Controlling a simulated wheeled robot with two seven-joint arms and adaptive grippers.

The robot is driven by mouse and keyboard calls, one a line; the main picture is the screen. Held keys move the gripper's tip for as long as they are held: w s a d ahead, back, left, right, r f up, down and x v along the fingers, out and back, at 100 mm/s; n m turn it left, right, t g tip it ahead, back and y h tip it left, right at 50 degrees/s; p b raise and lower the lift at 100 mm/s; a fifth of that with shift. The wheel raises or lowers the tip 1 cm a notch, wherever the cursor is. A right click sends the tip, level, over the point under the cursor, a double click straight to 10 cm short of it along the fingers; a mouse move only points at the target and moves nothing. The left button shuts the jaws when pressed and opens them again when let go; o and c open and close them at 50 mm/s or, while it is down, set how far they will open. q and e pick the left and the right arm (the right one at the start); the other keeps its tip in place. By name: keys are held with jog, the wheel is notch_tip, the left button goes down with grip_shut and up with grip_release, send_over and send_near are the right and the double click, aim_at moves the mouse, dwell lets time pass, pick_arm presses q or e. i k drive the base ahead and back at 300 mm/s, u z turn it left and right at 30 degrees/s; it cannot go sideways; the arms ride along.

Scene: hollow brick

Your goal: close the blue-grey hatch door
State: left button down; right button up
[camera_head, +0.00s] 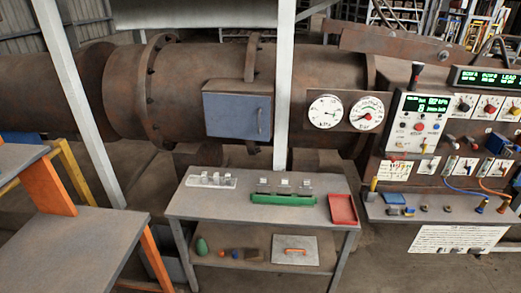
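The blue-grey hatch door (232,116) is on the front of a rusty brown box fixed to the large horizontal pipe, left of centre. A slim vertical handle (260,121) is near its right edge. The door panel covers most of the box front, and I cannot tell if it is fully flush or slightly ajar. Neither of my grippers shows in the head view, and nothing touches the door.
A grey two-level table (262,219) stands below the door, with a green rack (283,199) and red tray (343,209). A pale post (284,80) rises right of the door. Two gauges (345,112) and a control panel (419,122) are further right. Orange-framed steps (75,240) stand left.

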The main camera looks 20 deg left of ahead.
aim_at(229, 116)
jog(key=z, duration=0.55)
jog(key=i, duration=1.15)
jog(key=u, duration=0.3)
